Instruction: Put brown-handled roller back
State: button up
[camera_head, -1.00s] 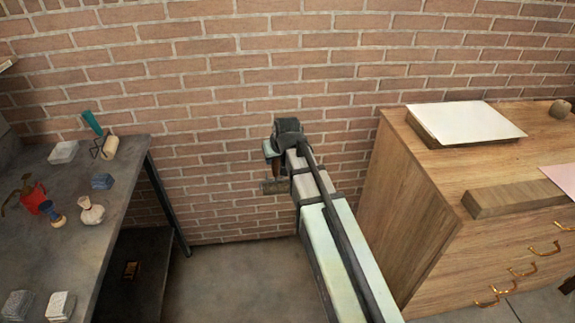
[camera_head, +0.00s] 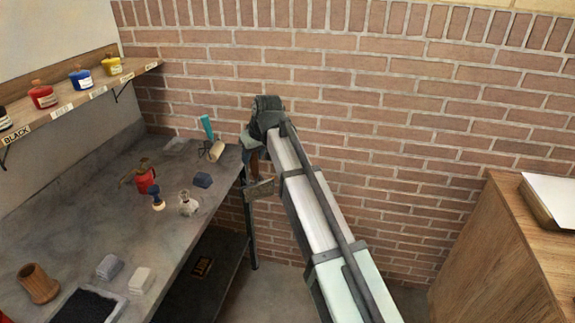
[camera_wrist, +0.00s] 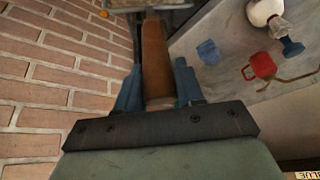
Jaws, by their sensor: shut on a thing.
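My gripper (camera_head: 256,160) is shut on the brown-handled roller. In the wrist view the brown handle (camera_wrist: 155,55) stands between the two blue-grey fingers of my gripper (camera_wrist: 157,85). A grey part of the roller shows at the top edge of that view, cut off by the frame. In the head view the roller (camera_head: 260,189) hangs below my gripper, just right of the grey worktable's far right corner; my arm partly hides it. A second roller, teal-handled with a tan cylinder (camera_head: 215,151), is on the worktable (camera_head: 110,215) near that corner.
A wall shelf (camera_head: 75,97) with ink jars is at left. A wooden cabinet (camera_head: 485,255) stands at right.

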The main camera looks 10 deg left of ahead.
jog(key=s+a+r+n+g, duration=0.1)
jog(key=s+a+r+n, duration=0.1)
jog(key=s+a+r, duration=0.3)
jog(key=s+a+r+n, duration=0.1)
jog(key=s+a, duration=0.2)
jog(key=a, duration=0.5)
jog(key=s+a+r+n+g, duration=0.1)
jog(key=s+a+r+n, duration=0.1)
jog(key=s+a+r, duration=0.3)
jog(key=s+a+f+n+g, duration=0.1)
jog(key=s+a+f+n, duration=0.2)
jog(key=s+a, duration=0.75)
jog(key=s+a+f+n+g, duration=0.1)
jog(key=s+a+f+n, duration=0.35)
jog(key=a, duration=1.05)
jog(key=shift+s+d+f+m, duration=0.1)
jog(key=shift+s+f+m, duration=0.1)
jog(key=shift+f+m, duration=0.3)
jog(key=shift+s+d+f+m, duration=0.1)
jog(key=shift+s+f+m, duration=0.1)
jog(key=shift+f, duration=0.55)
jog(key=shift+s+d+f+m, duration=0.1)
jog(key=shift+s+f+m, duration=0.1)
jog(key=shift+f+m, duration=0.3)
jog(key=shift+f, duration=0.35)
jog(key=o, duration=1.1)
jog(key=shift+o, duration=0.7)
jog(key=o, duration=0.5)
